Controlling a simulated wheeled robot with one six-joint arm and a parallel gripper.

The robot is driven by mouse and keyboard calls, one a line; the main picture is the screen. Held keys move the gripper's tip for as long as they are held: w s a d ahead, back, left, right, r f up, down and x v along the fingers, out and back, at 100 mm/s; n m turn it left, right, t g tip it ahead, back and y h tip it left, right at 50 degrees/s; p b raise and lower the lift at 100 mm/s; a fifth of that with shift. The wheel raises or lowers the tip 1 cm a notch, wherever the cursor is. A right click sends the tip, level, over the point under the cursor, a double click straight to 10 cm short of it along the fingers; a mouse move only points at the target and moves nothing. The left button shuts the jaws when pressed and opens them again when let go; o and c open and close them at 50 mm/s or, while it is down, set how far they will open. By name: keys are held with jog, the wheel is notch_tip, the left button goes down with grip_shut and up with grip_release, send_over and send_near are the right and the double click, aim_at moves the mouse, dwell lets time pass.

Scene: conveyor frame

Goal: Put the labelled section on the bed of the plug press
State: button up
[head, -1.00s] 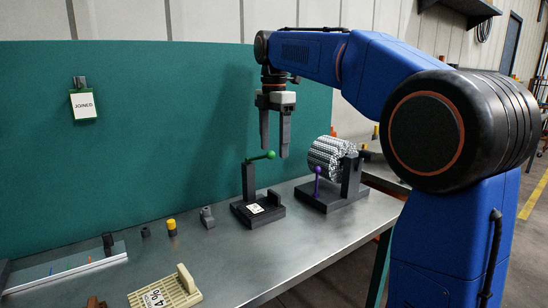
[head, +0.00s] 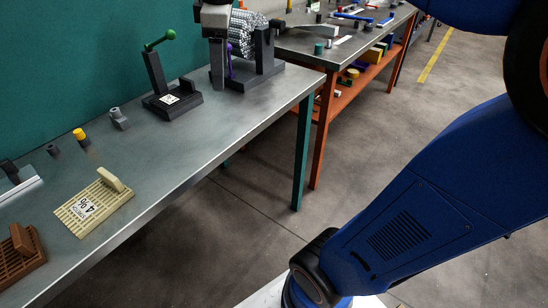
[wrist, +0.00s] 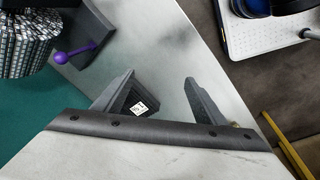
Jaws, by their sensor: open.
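A cream slatted section (head: 108,203) with a raised tab and a white label reading 4% lies flat near the table's front edge. A black lever press with a green knob (head: 168,35) stands farther back, with a small white label on its base (head: 188,103). I cannot tell whether this or the purple-levered stand (head: 262,50) is the plug press. My gripper (head: 217,88) is open and empty, in front of that stand in the head view. In the wrist view its fingers (wrist: 159,76) are spread, with a labelled dark base (wrist: 150,93) partly hidden behind the left finger.
A brown slatted section (head: 20,262) lies at the lower left. A yellow-topped plug (head: 79,134) and grey parts (head: 119,118) stand along the table. A grey patterned roll (wrist: 25,45) sits by the purple lever (wrist: 75,52). Bare tabletop separates the cream section from the press.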

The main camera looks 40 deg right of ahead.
jog(key=s+d+f+m+t, duration=0.2)
jog(key=s+f+m, duration=0.9)
jog(key=s+f, duration=0.6)
notch_tip(320, 180, down, 2)
jog(key=shift+s+d+m+t, duration=0.3)
jog(key=shift+d, duration=0.05)
